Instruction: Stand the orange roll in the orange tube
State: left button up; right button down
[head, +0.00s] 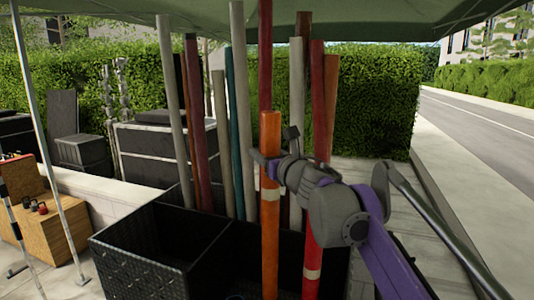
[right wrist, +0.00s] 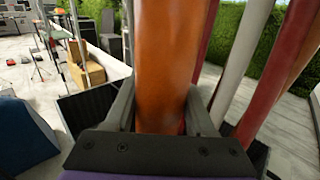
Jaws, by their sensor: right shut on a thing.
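The orange roll (head: 270,232) stands nearly upright in the head view, with a pale band around its middle. My right gripper (head: 268,165) is shut on it above that band. In the right wrist view the roll (right wrist: 168,60) fills the space between the two fingers. Its lower end runs out of the bottom of the head view. I cannot make out an orange tube for certain. A duller orange-brown pole (head: 331,90) stands behind my right arm, its lower part hidden. My left gripper is not in view.
Black crates with open compartments (head: 140,262) stand below and left of the roll. Several grey, red and teal poles (head: 237,130) stand close behind it. A red roll with a pale band (head: 313,245) is just right. A canopy (head: 370,18) hangs above.

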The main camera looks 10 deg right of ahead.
aim_at(265, 204)
jog(key=shift+a+f+b, duration=0.15)
jog(key=shift+f+b, duration=0.75)
jog(key=shift+f, duration=3.3)
jog(key=shift+f+b, duration=1)
jog(key=shift+f, duration=1.9)
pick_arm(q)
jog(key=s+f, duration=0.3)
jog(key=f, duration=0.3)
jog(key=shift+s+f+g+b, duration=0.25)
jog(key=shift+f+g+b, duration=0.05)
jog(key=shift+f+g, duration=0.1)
pick_arm(e)
jog(key=shift+f, duration=3)
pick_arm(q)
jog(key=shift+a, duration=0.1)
pick_arm(e)
jog(key=shift+f, duration=0.1)
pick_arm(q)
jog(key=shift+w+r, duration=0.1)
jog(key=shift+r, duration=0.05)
pick_arm(e)
jog(key=shift+f, duration=0.3)
jog(key=shift+c, duration=0.8)
grip_release()
